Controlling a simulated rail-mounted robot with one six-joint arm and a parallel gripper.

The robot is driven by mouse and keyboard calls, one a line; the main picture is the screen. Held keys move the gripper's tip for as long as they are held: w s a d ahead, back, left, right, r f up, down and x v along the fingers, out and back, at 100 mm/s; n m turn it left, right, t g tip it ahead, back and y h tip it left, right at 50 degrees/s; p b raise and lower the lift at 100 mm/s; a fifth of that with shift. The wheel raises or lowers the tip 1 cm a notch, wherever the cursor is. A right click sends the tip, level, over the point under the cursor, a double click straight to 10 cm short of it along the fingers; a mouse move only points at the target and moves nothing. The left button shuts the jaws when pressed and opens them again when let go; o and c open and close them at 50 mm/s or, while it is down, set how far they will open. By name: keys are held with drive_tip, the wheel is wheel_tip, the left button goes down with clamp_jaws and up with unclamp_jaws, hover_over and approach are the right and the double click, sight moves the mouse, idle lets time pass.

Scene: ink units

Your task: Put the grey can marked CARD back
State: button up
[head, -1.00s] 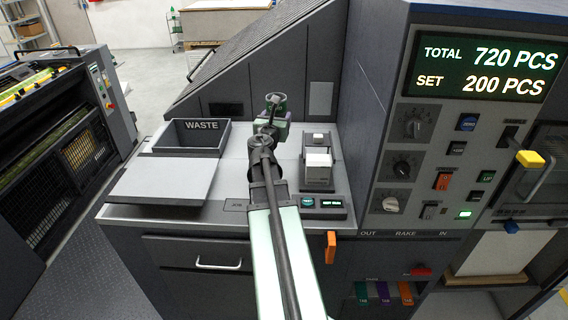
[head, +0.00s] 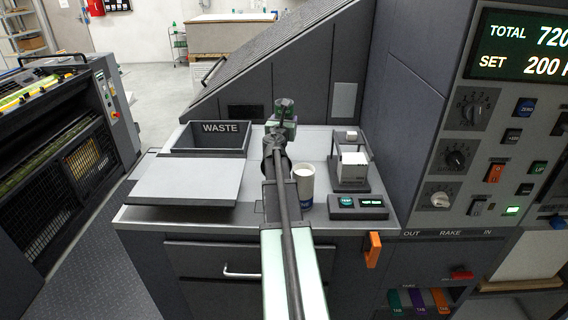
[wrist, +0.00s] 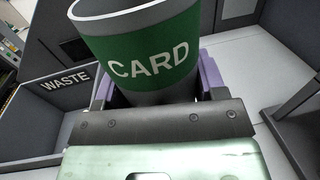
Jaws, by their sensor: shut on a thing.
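The grey can marked CARD (wrist: 150,52), with a green band and an open top, fills the upper middle of the wrist view. My gripper (wrist: 152,98) is shut on it, with purple fingers on either side. In the head view the can (head: 284,106) is small, at the far end of my arm above the back of the counter (head: 215,217). My gripper there (head: 283,122) is partly hidden by my own arm. The can's lower part is hidden by the gripper in the wrist view.
A WASTE tray (head: 207,151) stands at the counter's back left, with a flat pale board (head: 185,180) before it. A white cup with a blue lower part (head: 303,185) stands right of my arm. A card-stack unit (head: 352,172) stands farther right, beside the tall machine panel.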

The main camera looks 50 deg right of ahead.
wheel_tip(320, 180, down, 10)
drive_tip(key=b, duration=0.7)
drive_tip(key=shift+r, duration=0.25)
drive_tip(key=shift+r+p, duration=0.3)
drive_tip(key=shift+p, duration=0.05)
drive_tip(key=shift+f, duration=0.25)
drive_tip(key=o, duration=1)
drive_tip(key=shift+r, duration=0.1)
drive_tip(key=shift+r, duration=0.2)
drive_tip(key=v, duration=1.2)
